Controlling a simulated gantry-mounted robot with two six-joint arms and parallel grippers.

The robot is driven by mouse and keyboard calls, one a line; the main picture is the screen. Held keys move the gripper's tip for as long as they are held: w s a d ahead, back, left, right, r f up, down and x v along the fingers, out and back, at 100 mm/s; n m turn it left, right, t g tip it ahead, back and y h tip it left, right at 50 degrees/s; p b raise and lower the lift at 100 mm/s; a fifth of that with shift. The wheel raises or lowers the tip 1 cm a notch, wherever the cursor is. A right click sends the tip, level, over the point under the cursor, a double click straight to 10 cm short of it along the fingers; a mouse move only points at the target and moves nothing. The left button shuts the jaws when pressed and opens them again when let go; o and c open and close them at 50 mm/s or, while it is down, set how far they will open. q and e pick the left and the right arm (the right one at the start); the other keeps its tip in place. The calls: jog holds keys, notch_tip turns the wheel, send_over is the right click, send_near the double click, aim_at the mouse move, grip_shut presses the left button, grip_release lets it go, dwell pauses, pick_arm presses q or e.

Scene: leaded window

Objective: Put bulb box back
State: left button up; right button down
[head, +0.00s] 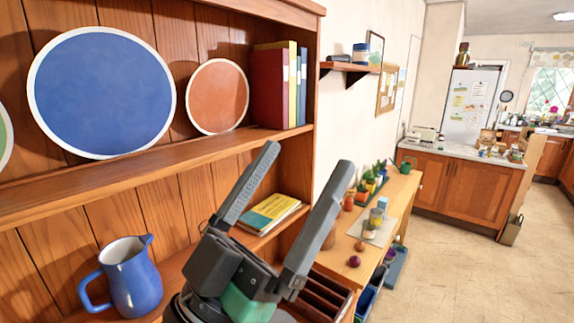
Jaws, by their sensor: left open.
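My left gripper (308,156) is open and empty, with its two dark fingers pointing up in front of the wooden dresser (150,172). I cannot pick out the bulb box for sure. A small pale blue box (383,202) stands on the wooden bench (398,192) beyond my gripper, but it is too small to tell what it is. My right gripper is out of view. My left gripper hides part of the dresser's lower shelf and the near end of the bench.
A blue jug (131,278) stands on the lower shelf left of my gripper, with booklets (267,213) behind it. Plates (103,92) and upright books (275,88) stand above. Pots and round items crowd the bench. The floor (480,270) at right is clear.

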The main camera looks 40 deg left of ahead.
pick_arm(q)
jog(key=shift+t+h, duration=0.4)
jog(key=shift+h, duration=0.1)
jog(key=s+r, duration=0.1)
jog(key=s+d+r, duration=0.1)
jog(key=r, duration=0.1)
jog(key=shift+d+r, duration=0.1)
jog(key=shift+r, duration=0.05)
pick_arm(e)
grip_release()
pick_arm(q)
jog(key=shift+s, duration=0.1)
